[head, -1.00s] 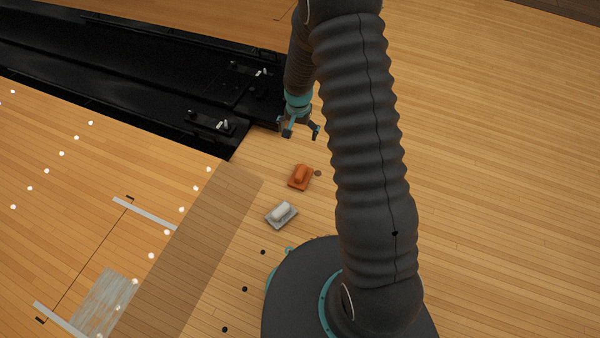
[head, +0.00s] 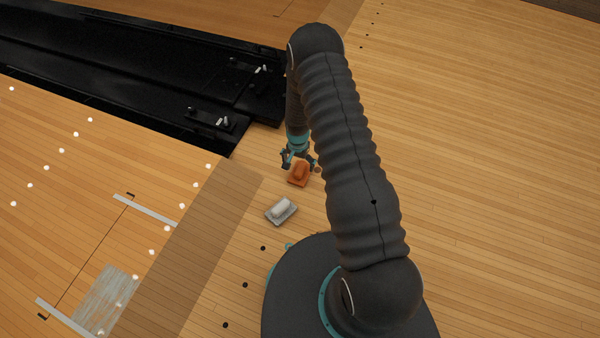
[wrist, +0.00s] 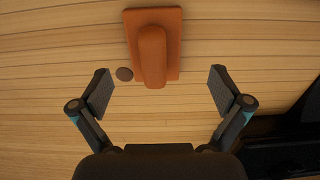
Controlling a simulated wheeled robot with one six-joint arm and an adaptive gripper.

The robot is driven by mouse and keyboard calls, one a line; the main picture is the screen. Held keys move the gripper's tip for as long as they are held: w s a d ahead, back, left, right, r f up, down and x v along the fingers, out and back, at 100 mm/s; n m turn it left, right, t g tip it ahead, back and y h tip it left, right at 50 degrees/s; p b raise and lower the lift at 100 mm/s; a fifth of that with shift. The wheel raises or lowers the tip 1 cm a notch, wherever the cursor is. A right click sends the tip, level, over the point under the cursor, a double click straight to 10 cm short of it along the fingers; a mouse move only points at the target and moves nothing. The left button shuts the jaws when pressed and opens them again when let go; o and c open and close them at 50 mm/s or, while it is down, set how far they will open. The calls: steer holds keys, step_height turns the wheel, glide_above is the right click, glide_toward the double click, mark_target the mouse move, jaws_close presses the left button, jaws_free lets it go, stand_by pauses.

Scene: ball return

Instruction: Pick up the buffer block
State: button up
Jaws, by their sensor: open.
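An orange block (head: 298,174) with a raised rounded grip on a flat base lies on the wooden floor. It also shows at the top middle of the wrist view (wrist: 152,50). A similar pale grey block (head: 281,210) lies nearer my base. The pictures do not tell which of the two is the buffer block. My gripper (head: 300,159) is open and empty, over the far side of the orange block. In the wrist view my gripper (wrist: 161,90) has its fingers spread wide, with the near end of the orange grip just ahead of the gap between them.
The black sunken lane channel (head: 140,75) lies at the upper left, with small fittings near its end. A small dark floor disc (wrist: 124,74) is beside the orange block. Open wooden floor (head: 480,170) spreads to the right.

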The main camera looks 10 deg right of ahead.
mark_target(300, 167)
steer(key=shift+d+f, duration=0.25)
steer(key=shift+f, duration=1.2)
steer(key=shift+d+f, duration=0.2)
steer(key=shift+f, duration=1.2)
steer(key=c, duration=1.2)
steer(key=shift+r, duration=0.1)
steer(key=shift+c, duration=0.2)
steer(key=shift+r, duration=0.5)
step_height(300, 167, up, 3)
steer(key=shift+f, duration=0.1)
steer(key=s+d+r, duration=0.4)
steer(key=d+r, duration=0.3)
steer(key=d, duration=0.4)
steer(key=shift+p, duration=0.3)
steer(key=shift+s, duration=0.1)
